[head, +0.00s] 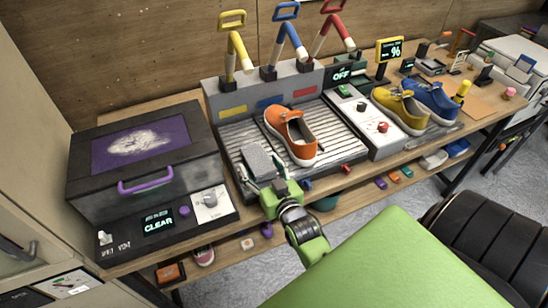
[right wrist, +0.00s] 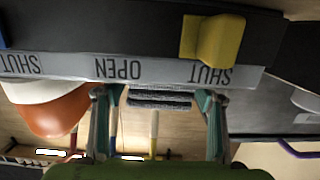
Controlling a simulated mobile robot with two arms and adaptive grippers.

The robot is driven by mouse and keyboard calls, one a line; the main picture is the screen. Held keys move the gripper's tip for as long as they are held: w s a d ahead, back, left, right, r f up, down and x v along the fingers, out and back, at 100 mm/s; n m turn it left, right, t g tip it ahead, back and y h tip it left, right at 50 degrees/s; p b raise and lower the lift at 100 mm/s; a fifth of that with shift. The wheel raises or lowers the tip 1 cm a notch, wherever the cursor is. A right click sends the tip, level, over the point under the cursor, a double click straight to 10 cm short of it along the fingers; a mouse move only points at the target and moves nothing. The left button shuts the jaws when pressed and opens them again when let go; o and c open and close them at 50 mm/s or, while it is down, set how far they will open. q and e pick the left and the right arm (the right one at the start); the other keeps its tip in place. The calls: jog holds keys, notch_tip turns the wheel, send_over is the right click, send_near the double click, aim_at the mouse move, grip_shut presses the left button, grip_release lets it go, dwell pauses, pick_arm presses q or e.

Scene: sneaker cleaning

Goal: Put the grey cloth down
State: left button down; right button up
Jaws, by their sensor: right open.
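The grey cloth (head: 262,162), a flat dark-grey pad, is at the left front of the ribbed metal tray (head: 340,132). I cannot tell if it lies fully flat on it. My right gripper (head: 268,188) is open just in front of the cloth. In the right wrist view, the open fingers (right wrist: 158,100) are spread wide, with the grey cloth (right wrist: 160,97) showing between them, apart from both fingers. My left gripper is not in view.
An orange shoe (head: 291,136) stands on the tray, right of the cloth. A dark box with a purple handle (head: 145,185) stands left. Yellow, blue and red taps (head: 288,40) rise behind. Yellow and blue shoes (head: 400,110) stand farther right.

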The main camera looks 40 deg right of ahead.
jog(key=b+v, duration=0.2)
jog(key=v, duration=0.9)
jog(key=shift+s+r, duration=0.25)
jog(key=shift+s, duration=0.05)
jog(key=shift+a, duration=0.1)
